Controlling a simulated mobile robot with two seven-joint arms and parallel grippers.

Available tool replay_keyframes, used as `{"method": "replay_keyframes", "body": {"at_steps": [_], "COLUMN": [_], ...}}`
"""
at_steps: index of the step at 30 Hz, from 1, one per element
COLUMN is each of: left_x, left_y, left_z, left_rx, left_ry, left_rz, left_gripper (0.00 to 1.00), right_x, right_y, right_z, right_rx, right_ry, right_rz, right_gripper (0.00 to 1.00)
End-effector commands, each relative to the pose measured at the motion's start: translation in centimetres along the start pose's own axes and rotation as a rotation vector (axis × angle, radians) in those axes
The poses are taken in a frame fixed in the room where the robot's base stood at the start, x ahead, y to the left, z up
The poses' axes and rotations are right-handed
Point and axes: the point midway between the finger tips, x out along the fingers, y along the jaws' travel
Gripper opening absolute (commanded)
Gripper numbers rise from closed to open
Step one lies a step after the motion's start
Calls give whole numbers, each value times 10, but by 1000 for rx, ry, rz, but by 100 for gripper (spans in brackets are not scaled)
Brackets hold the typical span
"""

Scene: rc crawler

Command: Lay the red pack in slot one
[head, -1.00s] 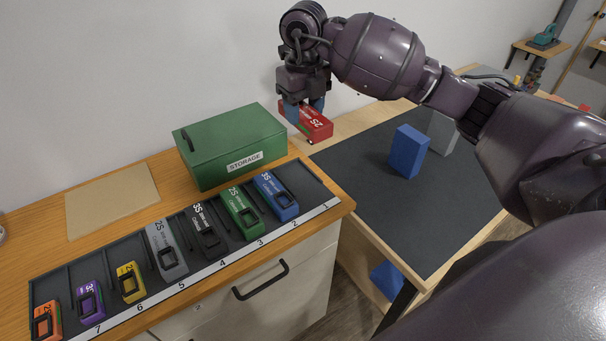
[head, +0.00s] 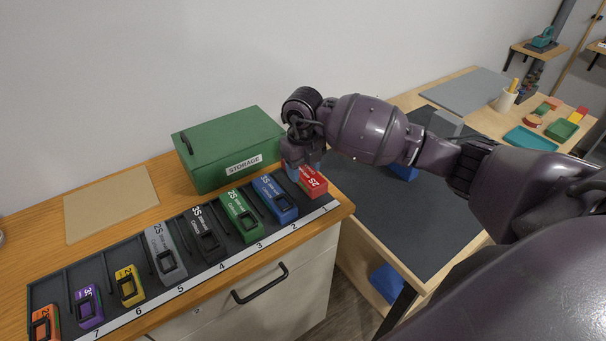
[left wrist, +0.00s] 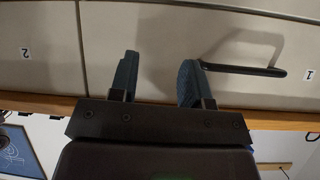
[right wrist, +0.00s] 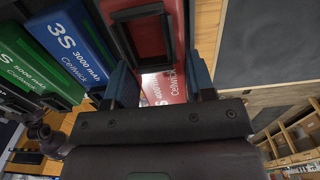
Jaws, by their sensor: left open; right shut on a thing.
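The red pack (head: 314,184), marked 2S, is at the right end of the black slotted tray (head: 140,240), over slot one beside the blue pack. My right gripper (head: 304,168) is shut on it from above. The right wrist view shows the red pack (right wrist: 165,88) between the two blue fingers (right wrist: 160,85). I cannot tell whether the pack touches the slot floor. My left gripper (left wrist: 157,78) is open and empty in front of light drawer fronts; it is not visible in the head view.
The blue pack (head: 284,208) and green pack (head: 240,229) lie in adjacent slots, with several other packs farther left. A green storage box (head: 225,145) stands behind the tray. A dark-topped workbench (head: 400,225) is at the right.

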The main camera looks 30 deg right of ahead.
Motion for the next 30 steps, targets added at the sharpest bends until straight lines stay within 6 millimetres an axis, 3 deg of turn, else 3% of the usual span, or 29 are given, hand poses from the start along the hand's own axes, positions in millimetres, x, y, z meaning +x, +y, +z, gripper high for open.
{"method": "replay_keyframes", "body": {"at_steps": [5,17,18,21,22,30], "left_x": [0,-1,-1,-1,-1,0], "left_y": [0,0,0,0,0,0], "left_z": [2,8,8,8,8,6], "left_rx": [0,-1,-1,-1,-1,0], "left_ry": [-4,-12,-12,-12,-12,-8], "left_rz": [0,-1,-1,-1,-1,-1], "left_gripper": [44,44,44,44,44,44], "right_x": [22,26,26,26,26,25], "right_y": [0,0,0,0,0,0], "right_z": [0,1,0,0,0,0], "right_rx": [0,-1,-1,-1,-1,-1], "right_ry": [0,-2,-1,-1,-1,-1], "right_rz": [1,1,1,1,1,1], "right_gripper": [11,11,56,71,75,75]}}
